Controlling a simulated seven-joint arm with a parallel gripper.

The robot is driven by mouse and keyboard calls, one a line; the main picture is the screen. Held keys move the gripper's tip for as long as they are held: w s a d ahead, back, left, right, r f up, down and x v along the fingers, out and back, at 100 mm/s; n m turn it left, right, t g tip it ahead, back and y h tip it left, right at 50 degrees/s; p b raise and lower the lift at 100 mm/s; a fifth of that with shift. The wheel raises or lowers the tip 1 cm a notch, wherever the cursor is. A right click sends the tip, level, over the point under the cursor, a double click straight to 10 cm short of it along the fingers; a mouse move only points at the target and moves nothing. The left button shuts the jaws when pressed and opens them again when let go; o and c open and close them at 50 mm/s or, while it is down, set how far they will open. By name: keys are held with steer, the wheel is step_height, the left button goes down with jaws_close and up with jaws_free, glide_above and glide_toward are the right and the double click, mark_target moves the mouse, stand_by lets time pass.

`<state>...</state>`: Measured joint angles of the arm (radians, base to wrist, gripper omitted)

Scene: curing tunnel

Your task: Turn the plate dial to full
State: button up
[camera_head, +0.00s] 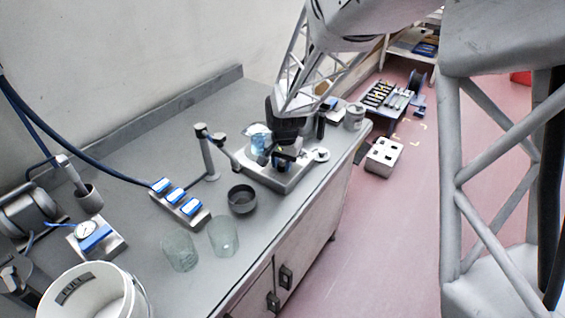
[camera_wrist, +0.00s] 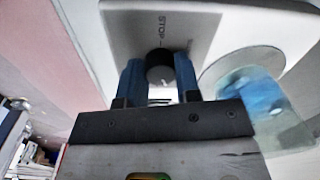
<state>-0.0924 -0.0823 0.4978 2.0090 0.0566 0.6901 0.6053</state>
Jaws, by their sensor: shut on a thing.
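The plate (camera_head: 254,177) is a pale flat box on the bench. Its dial (camera_wrist: 159,66) is a dark round knob with a grey face, on the plate's front panel in the wrist view. The word STOP is printed beside the dial. My gripper (camera_wrist: 158,82) has its two blue fingers on either side of the dial, shut on it. In the head view my gripper (camera_head: 282,158) is down at the plate's front and hides the dial. A glass vessel with blue liquid (camera_head: 259,138) stands on the plate, and it also shows in the wrist view (camera_wrist: 254,97).
A dark bowl (camera_head: 242,200) and two clear glasses (camera_head: 224,236) stand left of the plate. The bench's front edge is near.

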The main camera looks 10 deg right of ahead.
mark_target(283, 164)
steer(key=m, duration=0.4)
steer(key=shift+m, duration=0.4)
steer(key=o, duration=0.9)
steer(key=shift+r, duration=0.1)
steer(key=shift+s+r, duration=0.15)
steer(key=shift+r, duration=3.65)
